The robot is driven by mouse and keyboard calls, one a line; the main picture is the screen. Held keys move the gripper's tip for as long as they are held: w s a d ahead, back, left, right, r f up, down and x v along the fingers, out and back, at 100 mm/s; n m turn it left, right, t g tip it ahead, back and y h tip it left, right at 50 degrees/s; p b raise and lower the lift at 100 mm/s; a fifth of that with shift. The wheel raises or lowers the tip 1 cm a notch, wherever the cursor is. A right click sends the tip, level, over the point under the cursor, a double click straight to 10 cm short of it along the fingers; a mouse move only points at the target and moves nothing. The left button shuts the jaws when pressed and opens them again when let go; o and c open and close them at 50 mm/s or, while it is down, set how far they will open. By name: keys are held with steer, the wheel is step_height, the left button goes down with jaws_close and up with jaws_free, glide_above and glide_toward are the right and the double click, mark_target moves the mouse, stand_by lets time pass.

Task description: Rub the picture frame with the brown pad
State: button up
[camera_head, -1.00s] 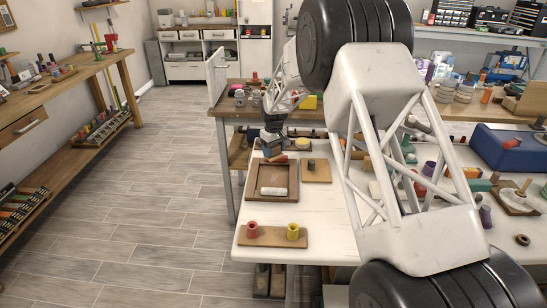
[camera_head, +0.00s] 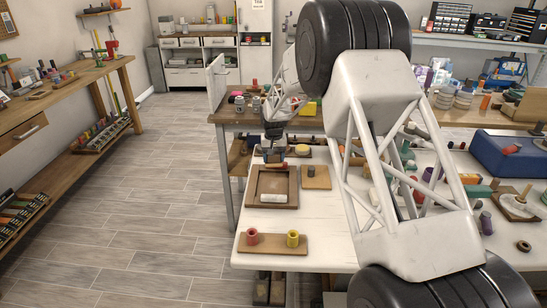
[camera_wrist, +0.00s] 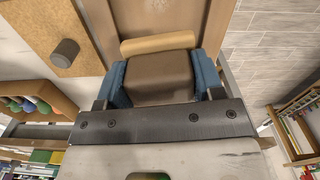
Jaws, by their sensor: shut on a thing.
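The brown picture frame (camera_head: 252,188) lies flat on the white table in the head view, with a white roll (camera_head: 273,198) on its near part. My gripper (camera_head: 275,156) is over the frame's far edge, pointing down. In the wrist view its blue fingers (camera_wrist: 164,82) are shut on the sides of the brown pad (camera_wrist: 155,72). A pale tan strip (camera_wrist: 158,43) shows along the pad's far edge. The frame also shows beyond the pad in the wrist view (camera_wrist: 217,22). I cannot tell whether the pad touches the frame.
A tan board (camera_head: 318,183) with a grey cylinder (camera_head: 311,171) lies right of the frame. A board (camera_head: 272,246) with a red cup (camera_head: 252,236) and a yellow cup (camera_head: 293,238) lies at the near edge. Several cluttered objects stand to the right. Floor is clear to the left.

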mark_target(274, 180)
steer(key=shift+m, duration=1.1)
steer(key=shift+f, duration=0.2)
steer(key=shift+f, duration=3.65)
steer(key=shift+s+f, duration=0.2)
steer(key=shift+s, duration=3.45)
steer(key=shift+w, duration=3.6)
steer(key=shift+w+r, duration=0.1)
steer(key=shift+r, duration=3.9)
